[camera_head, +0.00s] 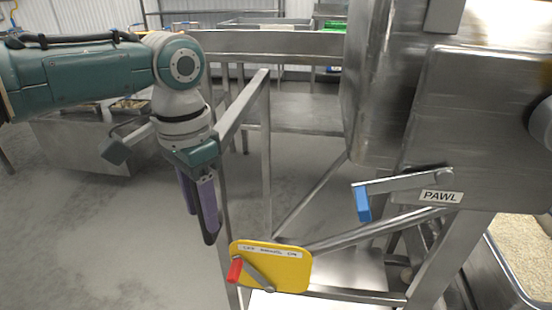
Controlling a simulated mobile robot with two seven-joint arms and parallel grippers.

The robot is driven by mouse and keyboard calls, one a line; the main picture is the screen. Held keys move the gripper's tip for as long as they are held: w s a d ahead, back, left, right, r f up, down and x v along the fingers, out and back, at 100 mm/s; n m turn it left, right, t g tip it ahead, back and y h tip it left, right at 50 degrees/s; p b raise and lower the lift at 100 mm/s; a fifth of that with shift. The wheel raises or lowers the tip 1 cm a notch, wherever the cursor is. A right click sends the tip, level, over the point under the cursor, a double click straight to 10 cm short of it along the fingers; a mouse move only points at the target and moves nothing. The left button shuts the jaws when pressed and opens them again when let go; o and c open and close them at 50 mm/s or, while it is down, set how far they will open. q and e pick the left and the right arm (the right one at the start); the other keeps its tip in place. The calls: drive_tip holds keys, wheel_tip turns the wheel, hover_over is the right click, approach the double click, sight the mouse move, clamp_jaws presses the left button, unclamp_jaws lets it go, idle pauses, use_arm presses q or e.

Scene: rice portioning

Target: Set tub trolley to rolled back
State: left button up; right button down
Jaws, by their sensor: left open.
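A steel tub (515,285) filled with pale grain shows at the lower right edge, cut off by the frame. It stands beside the steel frame; I cannot tell whether a trolley carries it, as its base is hidden. My left gripper (201,226) hangs down at the left with its purple fingers apart and nothing between them. It is beside a steel frame post, far to the left of the tub. My right gripper is not in view.
A steel machine body (455,110) fills the right, with a blue-handled lever (405,183) labelled PAWL. A yellow plate (290,268) with a red-handled lever (240,271) sits low in the middle. Steel rails and posts surround it. Grey floor (90,225) is open at left.

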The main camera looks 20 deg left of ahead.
use_arm(q)
drive_tip(key=shift+c, duration=0.2)
clamp_jaws()
idle(1.1)
